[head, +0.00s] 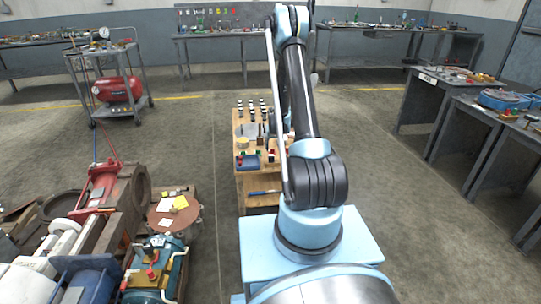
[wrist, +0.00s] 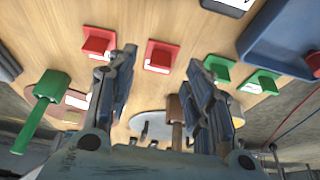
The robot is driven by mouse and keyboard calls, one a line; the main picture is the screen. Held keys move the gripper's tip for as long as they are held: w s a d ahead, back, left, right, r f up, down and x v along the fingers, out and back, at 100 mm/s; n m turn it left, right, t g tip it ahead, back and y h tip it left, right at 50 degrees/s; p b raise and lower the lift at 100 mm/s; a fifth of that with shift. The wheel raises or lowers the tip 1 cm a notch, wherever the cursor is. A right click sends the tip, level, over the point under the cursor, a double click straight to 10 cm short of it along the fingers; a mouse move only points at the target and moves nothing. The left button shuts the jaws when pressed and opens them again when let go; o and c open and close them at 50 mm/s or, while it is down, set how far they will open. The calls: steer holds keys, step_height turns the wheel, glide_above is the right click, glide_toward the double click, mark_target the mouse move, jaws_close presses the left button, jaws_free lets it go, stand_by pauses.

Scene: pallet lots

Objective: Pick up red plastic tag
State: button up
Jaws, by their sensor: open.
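My gripper (wrist: 165,62) is open in the wrist view, its two dark fingers apart with nothing held between them. A red plastic tag (wrist: 158,57) lies on the light wooden top, seen in the gap between the fingertips. A second red tag (wrist: 98,41) lies to its left, beside the left fingertip. Part of another red piece (wrist: 315,61) shows at the right edge. I cannot tell how far the fingertips are above the wood. In the head view my arm hides the gripper and part of the wooden bench (head: 245,182).
Green tags (wrist: 261,81) lie right of the right finger. A green-handled piece (wrist: 42,105) is at the left. A blue-grey tray (wrist: 285,45) stands at upper right. Rows of dark-topped pieces (head: 251,108) stand at the bench's far end. Machinery (head: 100,190) crowds the left floor.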

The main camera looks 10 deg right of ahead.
mark_target(273, 150)
steer(key=shift+x, duration=1.85)
steer(key=shift+c, duration=0.6)
steer(key=c, duration=0.9)
